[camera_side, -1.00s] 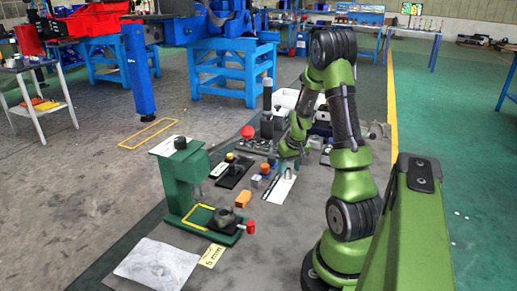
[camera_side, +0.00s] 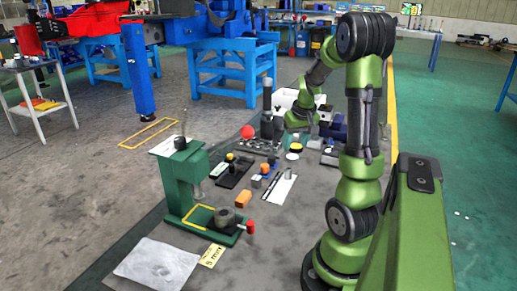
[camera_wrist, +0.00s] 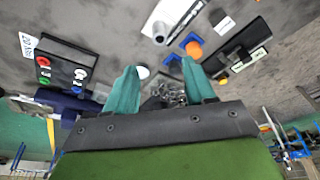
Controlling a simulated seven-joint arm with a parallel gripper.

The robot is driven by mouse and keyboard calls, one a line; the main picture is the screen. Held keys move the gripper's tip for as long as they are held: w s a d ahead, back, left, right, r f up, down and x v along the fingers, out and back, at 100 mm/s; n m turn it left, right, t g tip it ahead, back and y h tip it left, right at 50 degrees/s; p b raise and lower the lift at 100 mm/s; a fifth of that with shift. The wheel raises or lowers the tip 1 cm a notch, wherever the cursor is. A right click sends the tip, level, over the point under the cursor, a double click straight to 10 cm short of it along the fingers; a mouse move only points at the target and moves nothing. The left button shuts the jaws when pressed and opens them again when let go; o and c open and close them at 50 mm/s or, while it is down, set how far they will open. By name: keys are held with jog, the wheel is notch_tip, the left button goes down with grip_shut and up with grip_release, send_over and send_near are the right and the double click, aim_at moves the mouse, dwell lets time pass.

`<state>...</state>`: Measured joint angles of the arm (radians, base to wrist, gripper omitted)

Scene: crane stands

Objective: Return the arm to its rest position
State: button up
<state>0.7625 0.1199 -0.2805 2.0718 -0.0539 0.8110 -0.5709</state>
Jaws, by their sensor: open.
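My gripper (camera_wrist: 160,88) shows in the wrist view with its two teal fingers apart and nothing held between them. The fingers are above the work surface; the height cannot be told.
A dark box with buttons (camera_wrist: 65,70) is left in the wrist view.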

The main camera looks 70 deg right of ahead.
jog(key=shift+r, duration=0.3)
jog(key=w+a+r+n+t+y, duration=0.15)
jog(key=a+r+t, duration=0.25)
jog(key=a+r, duration=0.7)
jog(key=w+a+r+n+t+y, duration=0.1)
jog(key=w+a+r+t, duration=0.2)
jog(key=a+r, duration=0.75)
jog(key=s+a+f+n+g+y, duration=0.1)
jog(key=s+a+f+n+g, duration=0.1)
jog(key=a+f, duration=0.9)
jog(key=a, duration=0.3)
jog(key=shift+f+y, duration=0.35)
jog(key=shift+n, duration=0.25)
